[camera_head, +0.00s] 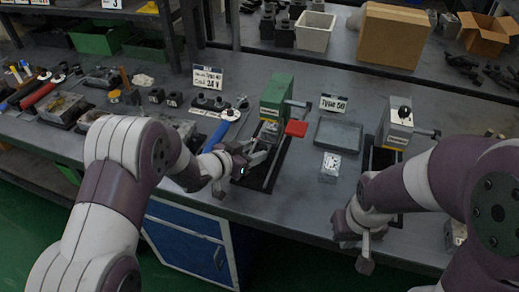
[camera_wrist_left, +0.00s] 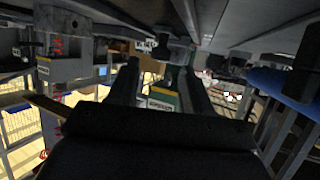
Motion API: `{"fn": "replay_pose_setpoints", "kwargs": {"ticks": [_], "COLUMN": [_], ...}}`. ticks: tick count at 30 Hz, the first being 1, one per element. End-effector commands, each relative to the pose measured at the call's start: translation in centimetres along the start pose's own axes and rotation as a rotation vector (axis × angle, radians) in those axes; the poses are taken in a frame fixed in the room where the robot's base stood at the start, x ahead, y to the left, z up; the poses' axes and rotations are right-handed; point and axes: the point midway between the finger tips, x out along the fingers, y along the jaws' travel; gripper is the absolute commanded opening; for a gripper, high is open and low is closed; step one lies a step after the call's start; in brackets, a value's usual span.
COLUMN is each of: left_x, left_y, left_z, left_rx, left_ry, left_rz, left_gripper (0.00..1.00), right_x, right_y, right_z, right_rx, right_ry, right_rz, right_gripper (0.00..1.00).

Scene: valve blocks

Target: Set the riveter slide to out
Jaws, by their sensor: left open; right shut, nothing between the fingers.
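The green riveter (camera_head: 277,95) stands on the bench near the middle of the head view, with a red piece (camera_head: 296,128) at its front right and a dark base plate below. Its green body also shows between my fingers in the left wrist view (camera_wrist_left: 165,98). I cannot make out which part is the slide or its position. My left gripper (camera_head: 264,152) is open at the riveter's front left, close to its lower front; I cannot tell if it touches. My right gripper (camera_head: 364,256) is shut and empty at the bench's front edge, right of and apart from the riveter.
Blue-handled pliers (camera_head: 216,133) and black parts lie left. Cardboard boxes (camera_head: 395,35) stand behind.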

Motion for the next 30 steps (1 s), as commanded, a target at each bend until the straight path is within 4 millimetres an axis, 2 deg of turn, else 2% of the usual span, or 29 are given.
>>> {"fn": "replay_pose_setpoints", "kwargs": {"ticks": [3, 6, 17, 18, 22, 23, 30], "left_x": [2.2, 3.3, 4.0, 4.0, 4.0, 4.0, 4.0], "left_y": [0.1, 0.0, 0.0, 0.0, 0.0, 0.0, 0.0], "left_z": [0.1, 0.0, 0.0, 0.0, 0.0, 0.0, -0.1], "left_rx": [0.0, -0.001, 0.0, 0.0, 0.0, 0.0, -0.001], "left_ry": [-0.001, 0.0, -0.001, -0.001, -0.001, -0.001, -0.001], "left_rz": [0.001, 0.0, -0.001, -0.001, -0.001, -0.002, -0.002], "left_gripper": [0.5, 0.5, 0.5, 0.47, 0.04, 0.0, 0.0], "right_x": [0.2, 0.3, 0.3, 0.3, 0.3, 0.3, 0.2], "right_y": [0.0, 0.0, 0.0, 0.0, 0.0, 0.0, 0.0], "right_z": [0.0, 0.0, 0.0, 0.0, 0.0, 0.0, 0.0], "right_rx": [0.0, 0.0, 0.0, 0.0, 0.0, 0.0, 0.0], "right_ry": [0.0, 0.0, 0.0, 0.0, 0.0, 0.0, 0.0], "right_rz": [0.0, 0.0, 0.0, 0.0, 0.0, 0.0, 0.0], "right_gripper": [0.0, 0.0, 0.0, 0.0, 0.0, 0.0, 0.0]}}
